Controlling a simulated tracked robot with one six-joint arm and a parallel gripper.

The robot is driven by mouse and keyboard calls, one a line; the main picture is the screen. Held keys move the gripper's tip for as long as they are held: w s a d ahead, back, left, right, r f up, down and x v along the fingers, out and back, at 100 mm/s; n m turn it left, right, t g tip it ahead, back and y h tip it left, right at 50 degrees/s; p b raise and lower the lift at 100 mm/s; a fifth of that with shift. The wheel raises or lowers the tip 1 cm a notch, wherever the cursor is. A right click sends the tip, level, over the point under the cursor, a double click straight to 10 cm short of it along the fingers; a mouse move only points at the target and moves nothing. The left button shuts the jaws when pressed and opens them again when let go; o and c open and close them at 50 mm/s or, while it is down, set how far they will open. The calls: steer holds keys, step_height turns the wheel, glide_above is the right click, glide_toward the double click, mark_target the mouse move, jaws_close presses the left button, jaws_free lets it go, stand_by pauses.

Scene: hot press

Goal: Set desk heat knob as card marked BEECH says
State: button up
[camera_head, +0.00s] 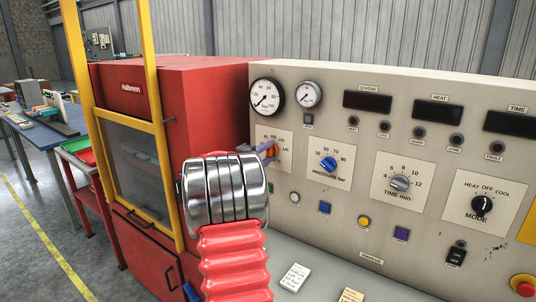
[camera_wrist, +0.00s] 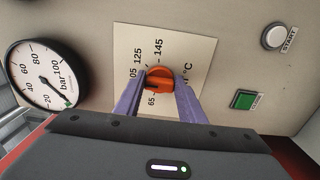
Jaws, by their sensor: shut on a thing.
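The orange heat knob (camera_wrist: 160,77) is on a pale plate marked °C, with 65, 125 and 145 readable. A dark mark on the knob points toward the lower left, near the 65 side. My gripper (camera_wrist: 158,84) has its purple fingers shut on either side of the knob. In the head view my gripper (camera_head: 267,150) shows behind my arm, at the panel, with the orange knob (camera_head: 272,152) partly hidden. A white card (camera_head: 295,277) and a cream card (camera_head: 351,295) lie on the desk; their print is too small to read surely.
Right of the heat knob are a blue pressure knob (camera_head: 328,165), a grey time knob (camera_head: 400,183) and a black mode knob (camera_head: 481,206). A round gauge (camera_wrist: 45,73) and a green button (camera_wrist: 244,100) flank the plate. A red press (camera_head: 170,120) stands at left.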

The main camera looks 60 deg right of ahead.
steer(key=shift+s+f, duration=0.15)
steer(key=shift+f, duration=0.2)
steer(key=o, duration=1)
steer(key=shift+r, duration=0.2)
steer(key=shift+o, duration=0.2)
steer(key=w+a, duration=0.2)
steer(key=a, duration=1.1)
steer(key=shift+w+a, duration=0.2)
steer(key=shift+a, duration=0.15)
